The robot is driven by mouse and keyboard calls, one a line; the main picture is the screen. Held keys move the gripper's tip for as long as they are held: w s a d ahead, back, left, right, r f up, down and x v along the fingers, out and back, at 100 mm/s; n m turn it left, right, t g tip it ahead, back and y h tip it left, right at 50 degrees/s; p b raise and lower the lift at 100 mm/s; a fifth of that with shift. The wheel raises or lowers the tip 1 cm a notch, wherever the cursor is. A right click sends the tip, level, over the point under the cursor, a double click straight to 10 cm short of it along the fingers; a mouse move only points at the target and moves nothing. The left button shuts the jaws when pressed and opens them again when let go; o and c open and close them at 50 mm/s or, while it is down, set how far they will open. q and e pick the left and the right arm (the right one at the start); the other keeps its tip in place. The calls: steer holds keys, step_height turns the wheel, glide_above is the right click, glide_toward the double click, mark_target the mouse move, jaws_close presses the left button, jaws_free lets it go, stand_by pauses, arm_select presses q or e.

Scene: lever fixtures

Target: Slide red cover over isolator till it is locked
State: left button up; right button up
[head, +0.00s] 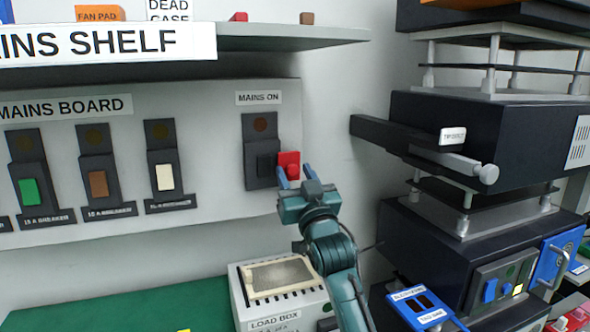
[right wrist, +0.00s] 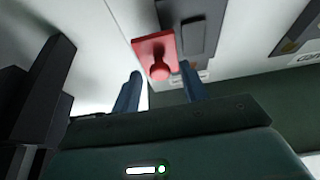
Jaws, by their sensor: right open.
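The isolator (head: 262,150) is a tall dark plate with a brown disc near its top, under the MAINS ON label (head: 258,98). The red cover (head: 288,159) sits at the isolator's right side, beside the dark switch block rather than over it. In the right wrist view the red cover (right wrist: 146,47) has a round red knob (right wrist: 159,70), next to the dark isolator (right wrist: 194,36). My right gripper (head: 295,173) is open, its blue fingers either side of the knob in the picture. Whether they touch it, I cannot tell. My left gripper is not in view.
Breakers with green, brown and cream switches (head: 98,184) line the mains board to the left. A shelf (head: 280,36) overhangs above. Black equipment with a protruding bar (head: 425,146) stands at right. The load box (head: 275,309) is below, left of my right arm.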

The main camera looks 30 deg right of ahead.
steer(key=shift+w+r, duration=0.15)
steer(key=shift+w, duration=0.1)
steer(key=shift+c, duration=0.4)
jaws_close()
